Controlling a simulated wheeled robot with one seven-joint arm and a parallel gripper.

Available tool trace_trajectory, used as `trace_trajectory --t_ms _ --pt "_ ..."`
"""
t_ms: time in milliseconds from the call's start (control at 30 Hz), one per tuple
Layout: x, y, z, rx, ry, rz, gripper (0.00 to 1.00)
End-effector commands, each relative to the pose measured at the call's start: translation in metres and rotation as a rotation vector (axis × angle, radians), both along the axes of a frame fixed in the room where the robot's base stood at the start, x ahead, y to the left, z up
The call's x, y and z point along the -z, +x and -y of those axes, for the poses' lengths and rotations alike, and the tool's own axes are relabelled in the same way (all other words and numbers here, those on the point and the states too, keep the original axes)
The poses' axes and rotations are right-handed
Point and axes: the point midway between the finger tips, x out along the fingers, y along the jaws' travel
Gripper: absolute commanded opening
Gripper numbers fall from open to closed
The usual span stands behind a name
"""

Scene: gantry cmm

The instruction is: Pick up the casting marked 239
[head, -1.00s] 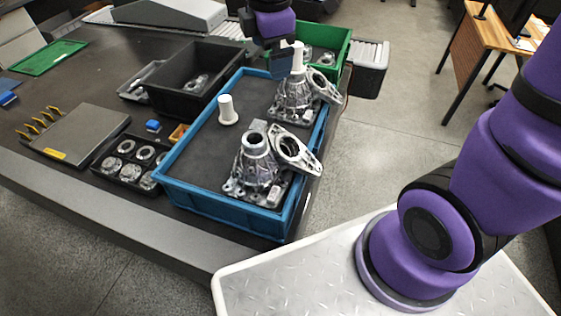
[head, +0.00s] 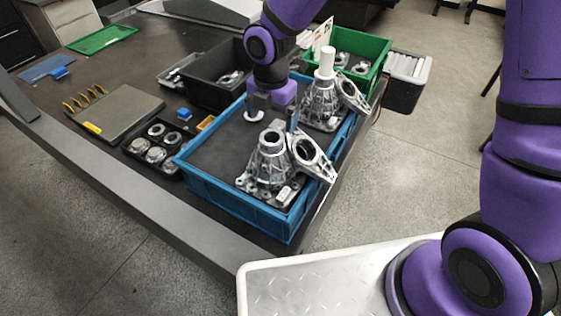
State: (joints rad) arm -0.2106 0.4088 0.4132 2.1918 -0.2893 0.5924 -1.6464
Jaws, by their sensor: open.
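Two grey metal castings stand in a blue bin (head: 235,206). The front casting (head: 270,165) has an open round neck, and a small pale tag shows on its base. The back casting (head: 320,105) has a white cylinder (head: 326,63) on its neck. No number is legible on either, so I cannot tell which is 239. My gripper (head: 273,119) points down, open and empty, just above and behind the front casting's neck in the picture. One finger overlaps a white peg (head: 254,110) standing in the bin. I cannot tell whether the fingers touch anything.
A black bin (head: 205,90) and a green bin (head: 372,45) with metal parts stand behind. A black tray of rings (head: 150,168) and a flat grey case (head: 115,115) lie left of the blue bin. Floor is open to the right.

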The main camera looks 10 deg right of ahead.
Motion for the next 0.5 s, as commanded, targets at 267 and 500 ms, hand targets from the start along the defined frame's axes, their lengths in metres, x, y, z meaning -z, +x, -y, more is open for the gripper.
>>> trace_trajectory --t_ms 267,500 --pt "0.022 -0.001 0.0 0.001 -0.001 -0.001 0.96" --pt "0.053 -0.004 0.004 0.001 -0.002 -0.003 0.96"
